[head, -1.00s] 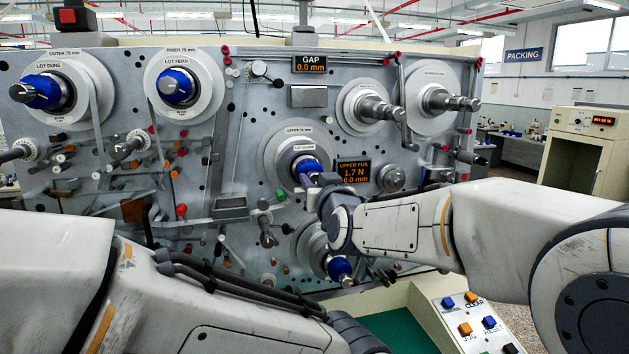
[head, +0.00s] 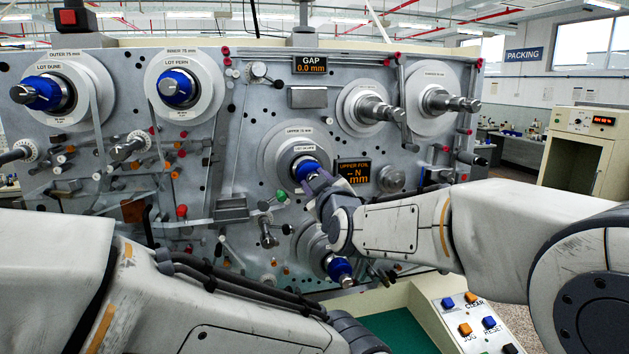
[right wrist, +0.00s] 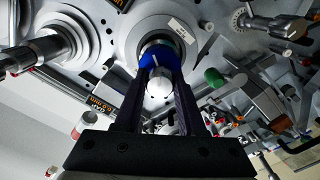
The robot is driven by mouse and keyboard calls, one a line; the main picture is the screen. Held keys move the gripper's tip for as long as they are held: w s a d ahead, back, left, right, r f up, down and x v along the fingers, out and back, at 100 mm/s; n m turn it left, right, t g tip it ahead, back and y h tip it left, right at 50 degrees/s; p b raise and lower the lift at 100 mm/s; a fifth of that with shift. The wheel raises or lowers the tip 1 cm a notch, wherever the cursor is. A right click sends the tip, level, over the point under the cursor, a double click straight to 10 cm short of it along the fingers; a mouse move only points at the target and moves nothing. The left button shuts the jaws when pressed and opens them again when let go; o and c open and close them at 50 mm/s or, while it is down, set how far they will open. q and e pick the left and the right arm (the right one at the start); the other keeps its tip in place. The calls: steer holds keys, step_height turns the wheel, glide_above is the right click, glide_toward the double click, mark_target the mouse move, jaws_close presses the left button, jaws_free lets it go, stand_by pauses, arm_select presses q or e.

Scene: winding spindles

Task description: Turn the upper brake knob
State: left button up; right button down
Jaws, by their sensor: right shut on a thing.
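The upper spindle has a blue hub (head: 306,169) with a pale disc (head: 275,150) around it, labelled "UPPER 75 mm". My right gripper (head: 314,181) reaches it from the lower right. In the right wrist view, the two dark fingers (right wrist: 160,92) lie on both sides of the hub's pale rounded end knob (right wrist: 159,82) and are shut on it, in front of the blue part (right wrist: 158,58). I cannot tell if this is the brake knob. A grey round knob (head: 391,178) sits right of the "UPPER FOIL" display (head: 354,172). My left gripper is out of view.
A lower blue hub (head: 339,267) is just below my right wrist. A green knob (head: 280,196) and a crank-like part (head: 268,232) stick out left of the gripper. A button panel (head: 473,318) is at the lower right. My left forearm fills the lower left.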

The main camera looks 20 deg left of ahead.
steer(key=n, duration=0.4)
steer(key=shift+n+p, duration=0.3)
steer(key=shift+p, duration=0.1)
steer(key=shift+f+n+p, duration=0.1)
steer(key=shift+n+p, duration=0.25)
steer(key=shift+n, duration=1.55)
steer(key=c, duration=0.5)
jaws_free()
steer(key=shift+s, duration=0.1)
